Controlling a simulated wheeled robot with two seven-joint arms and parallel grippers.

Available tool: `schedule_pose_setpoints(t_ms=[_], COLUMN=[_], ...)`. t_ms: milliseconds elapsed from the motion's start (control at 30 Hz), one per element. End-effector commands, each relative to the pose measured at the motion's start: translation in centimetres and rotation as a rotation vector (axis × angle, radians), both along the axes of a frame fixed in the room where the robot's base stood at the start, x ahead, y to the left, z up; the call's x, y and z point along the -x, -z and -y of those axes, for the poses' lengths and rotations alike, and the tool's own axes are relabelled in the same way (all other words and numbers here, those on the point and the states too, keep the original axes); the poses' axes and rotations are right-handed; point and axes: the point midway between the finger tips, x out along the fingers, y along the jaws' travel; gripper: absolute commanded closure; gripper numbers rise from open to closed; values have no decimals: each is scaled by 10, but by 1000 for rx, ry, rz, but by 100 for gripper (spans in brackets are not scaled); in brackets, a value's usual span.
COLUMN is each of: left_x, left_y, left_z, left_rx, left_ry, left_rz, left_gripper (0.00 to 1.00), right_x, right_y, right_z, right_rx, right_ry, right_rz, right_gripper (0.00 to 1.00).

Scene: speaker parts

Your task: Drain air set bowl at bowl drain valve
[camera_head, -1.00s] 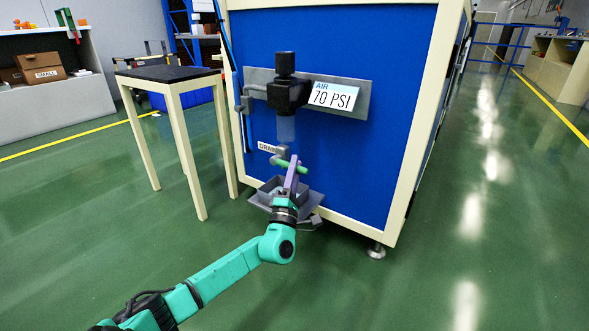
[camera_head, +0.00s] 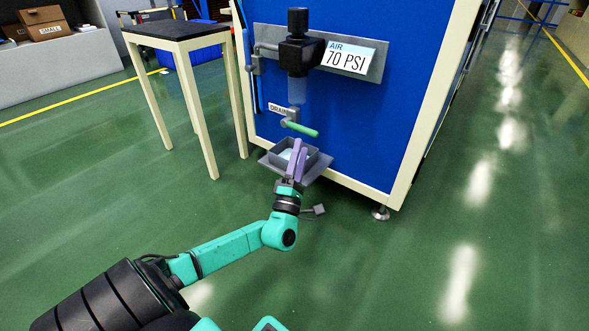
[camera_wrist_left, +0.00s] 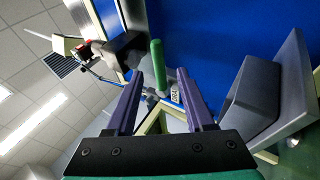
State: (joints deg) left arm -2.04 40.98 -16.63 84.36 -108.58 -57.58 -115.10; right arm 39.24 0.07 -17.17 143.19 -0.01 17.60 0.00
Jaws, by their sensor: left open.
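The air set (camera_head: 299,54) is a black unit on a grey plate on the blue cabinet, with a translucent bluish bowl (camera_head: 298,91) under it. Below the bowl is the drain valve (camera_head: 290,117) with a green handle (camera_head: 302,129) that slopes slightly down to the right. My left gripper (camera_head: 299,147) has purple fingers. It is open and empty, just below the handle and in front of the tray. In the left wrist view the handle (camera_wrist_left: 158,66) stands beyond the open fingers (camera_wrist_left: 160,78), in line with the gap. My right gripper is not in view.
A grey catch tray (camera_head: 315,160) sits on a shelf below the valve, close to my left fingers; a pale patch shows inside. A "70 PSI" sign (camera_head: 349,57) is beside the air set. A black-topped table (camera_head: 176,32) stands left. The floor on the right is clear.

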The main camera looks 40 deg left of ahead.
Motion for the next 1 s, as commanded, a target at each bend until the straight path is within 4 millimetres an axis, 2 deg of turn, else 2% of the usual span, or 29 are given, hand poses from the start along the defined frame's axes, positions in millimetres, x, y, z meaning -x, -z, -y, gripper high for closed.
schedule_pose_setpoints(t_ms=[33,67,200,300,433,900,967,1000], left_x=[12,19,47,58,63,63,64,66], left_y=[4,9,29,38,43,43,41,39], left_z=[5,8,19,23,25,25,23,20], left_rx=[2,1,1,0,0,6,51,123], left_ry=[1,2,0,-1,0,0,0,2], left_rz=[-8,-8,-6,-2,-1,1,13,33], left_gripper=[47,47,47,47,47,47,47,47], right_x=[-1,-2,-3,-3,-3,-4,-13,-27], right_y=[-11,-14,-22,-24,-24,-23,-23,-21], right_z=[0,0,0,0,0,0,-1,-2], right_rx=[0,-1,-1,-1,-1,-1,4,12], right_ry=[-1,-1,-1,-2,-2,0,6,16], right_rz=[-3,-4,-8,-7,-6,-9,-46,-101], right_gripper=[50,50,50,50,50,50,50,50])
